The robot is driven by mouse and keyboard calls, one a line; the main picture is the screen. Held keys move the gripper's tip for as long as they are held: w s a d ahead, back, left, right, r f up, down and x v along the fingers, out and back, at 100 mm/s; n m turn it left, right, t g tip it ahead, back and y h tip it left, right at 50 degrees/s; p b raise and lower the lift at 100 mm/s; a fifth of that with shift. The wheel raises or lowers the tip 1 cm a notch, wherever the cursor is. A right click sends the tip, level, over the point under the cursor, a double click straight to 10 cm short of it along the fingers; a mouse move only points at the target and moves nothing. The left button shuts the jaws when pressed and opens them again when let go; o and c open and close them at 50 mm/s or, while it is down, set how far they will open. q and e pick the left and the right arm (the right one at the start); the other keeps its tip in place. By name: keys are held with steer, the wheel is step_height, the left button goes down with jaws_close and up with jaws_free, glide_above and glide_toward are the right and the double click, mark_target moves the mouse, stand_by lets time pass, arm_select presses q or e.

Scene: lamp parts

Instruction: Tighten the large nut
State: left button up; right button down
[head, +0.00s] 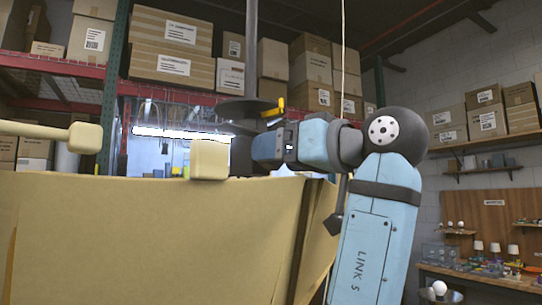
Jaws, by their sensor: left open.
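A dark round disc (245,108) sits on a grey vertical pole (252,45) that runs up out of the picture. I cannot make out the large nut; it may be hidden at the disc or behind the pale block. My left gripper (262,130), at the end of the blue arm, is just below and right of the disc, with a yellow part beside the disc's edge. It is open. Its fingertips are partly hidden, and I cannot tell whether they touch anything. My right gripper is not in view.
A large tan panel (150,235) fills the lower left. A pale block (208,160) is at its top edge, and another pale block (84,137) on a rod is farther left. Shelves with boxes (172,45) stand behind. A workbench (480,277) is at the right.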

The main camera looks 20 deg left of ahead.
arm_select(q)
steer(key=shift+a, duration=0.15)
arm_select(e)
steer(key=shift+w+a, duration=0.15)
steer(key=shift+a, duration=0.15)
arm_select(q)
steer(key=shift+c, duration=0.4)
steer(key=c, duration=0.8)
steer(key=n+b, duration=0.1)
steer(key=n, duration=0.2)
steer(key=shift+c, duration=0.2)
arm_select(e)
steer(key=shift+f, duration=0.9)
arm_select(q)
steer(key=o, duration=0.9)
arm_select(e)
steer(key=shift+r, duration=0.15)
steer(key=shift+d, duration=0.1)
